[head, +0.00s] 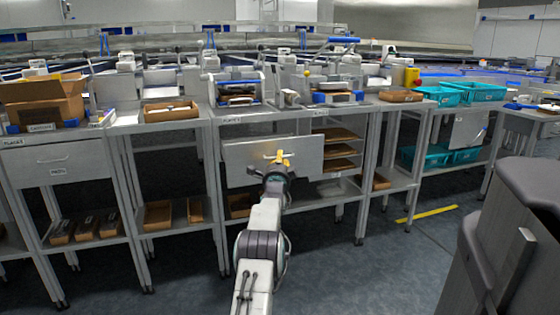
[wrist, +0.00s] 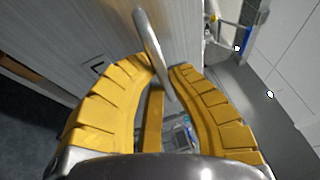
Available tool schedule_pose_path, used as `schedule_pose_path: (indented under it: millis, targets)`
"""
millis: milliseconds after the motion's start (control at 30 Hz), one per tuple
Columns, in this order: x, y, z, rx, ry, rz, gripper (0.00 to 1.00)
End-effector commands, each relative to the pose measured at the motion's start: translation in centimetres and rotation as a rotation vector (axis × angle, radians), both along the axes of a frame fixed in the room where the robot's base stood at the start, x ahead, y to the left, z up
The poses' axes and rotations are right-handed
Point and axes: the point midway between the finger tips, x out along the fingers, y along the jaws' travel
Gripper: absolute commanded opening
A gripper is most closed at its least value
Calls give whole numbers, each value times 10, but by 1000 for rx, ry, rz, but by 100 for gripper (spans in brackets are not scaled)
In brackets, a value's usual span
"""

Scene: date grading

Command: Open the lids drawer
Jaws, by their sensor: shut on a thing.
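The drawer (head: 246,160) has a plain grey front under the middle bench top in the head view. My gripper (head: 280,158) is in front of it, towards its right part. In the wrist view the curved metal handle (wrist: 150,42) passes between the yellow fingers of my gripper (wrist: 165,80), which are shut on it. The drawer front (wrist: 88,30) fills the upper left there, with a part of a label showing that I cannot read. My gripper hides the handle in the head view. I cannot tell how far the drawer stands out.
Another closed-looking drawer (head: 60,162) is in the left bench. Open shelves with brown trays (head: 338,150) stand right of the middle drawer. Teal crates (head: 478,92) are at the right. A dark grey bulky object (head: 520,220) fills the right foreground. The floor before the benches is clear.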

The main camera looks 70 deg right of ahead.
Motion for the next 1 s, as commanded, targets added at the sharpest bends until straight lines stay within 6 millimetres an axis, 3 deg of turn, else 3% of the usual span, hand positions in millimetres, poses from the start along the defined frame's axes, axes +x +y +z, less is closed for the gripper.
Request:
schedule_pose_path:
  millis: [100, 133, 433, 1000]
  targets:
    - [3, 1, 1, -2, 1, 4, 0]
    - [3, 1, 1, -2, 1, 4, 16]
    - [2, 0, 0, -1, 0, 2, 43]
    - [-1, 8, -1, 0, 0, 1, 43]
